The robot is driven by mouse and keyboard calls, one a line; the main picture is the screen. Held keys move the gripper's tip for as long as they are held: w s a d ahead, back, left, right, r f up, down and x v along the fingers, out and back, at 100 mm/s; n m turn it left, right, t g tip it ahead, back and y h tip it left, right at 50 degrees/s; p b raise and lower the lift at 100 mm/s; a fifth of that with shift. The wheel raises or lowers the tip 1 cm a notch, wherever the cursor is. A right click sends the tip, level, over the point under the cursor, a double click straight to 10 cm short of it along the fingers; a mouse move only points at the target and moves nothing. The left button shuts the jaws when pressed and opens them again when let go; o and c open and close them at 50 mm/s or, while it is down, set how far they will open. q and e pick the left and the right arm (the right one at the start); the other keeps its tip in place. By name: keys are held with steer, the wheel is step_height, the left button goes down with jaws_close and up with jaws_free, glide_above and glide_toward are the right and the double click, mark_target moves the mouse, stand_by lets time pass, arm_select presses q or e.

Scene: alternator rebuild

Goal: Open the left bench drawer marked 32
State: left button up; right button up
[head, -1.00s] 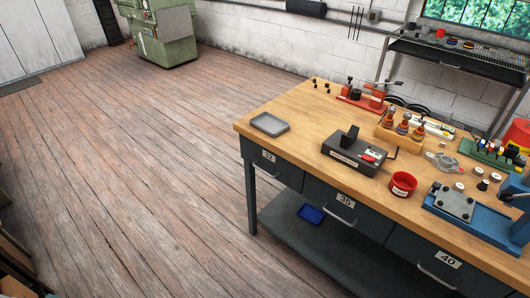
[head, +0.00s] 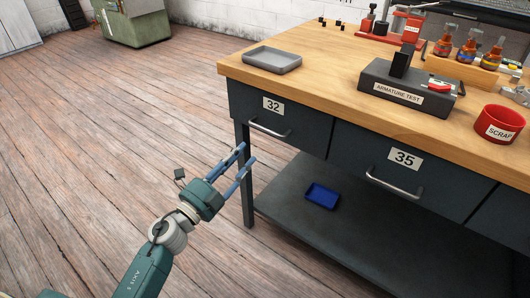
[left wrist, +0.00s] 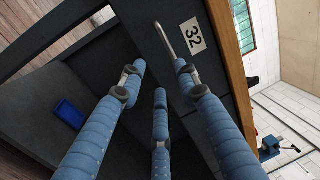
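The drawer marked 32 (head: 305,128) is the left dark grey front under the wooden bench top, and it is closed. Its metal bar handle (head: 270,133) sits below the white 32 label (head: 272,105). In the left wrist view the handle (left wrist: 164,41) and the label (left wrist: 194,36) are beyond the fingers, at the top. My left gripper (head: 247,152) is in front of the bench's left leg, to the lower left of the handle in the picture. Its blue fingers are spread, empty and apart from the handle. My right gripper is not in view.
The drawer marked 35 (head: 430,183) is closed to the right. A grey tray (head: 272,61), the armature test box (head: 420,99) and a red scrap cup (head: 499,123) stand on the bench top. A blue tray (head: 322,195) lies on the lower shelf (head: 350,241). The floor at left is clear.

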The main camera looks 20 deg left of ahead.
mark_target(265, 130)
arm_select(q)
steer(key=shift+m+h, duration=0.3)
steer(key=shift+m, duration=0.2)
steer(key=x, duration=0.3)
steer(key=r+x, duration=0.1)
steer(key=x, duration=0.7)
steer(key=shift+s+d+r, duration=0.15)
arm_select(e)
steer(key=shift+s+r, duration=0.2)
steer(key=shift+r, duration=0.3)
arm_select(q)
jaws_close()
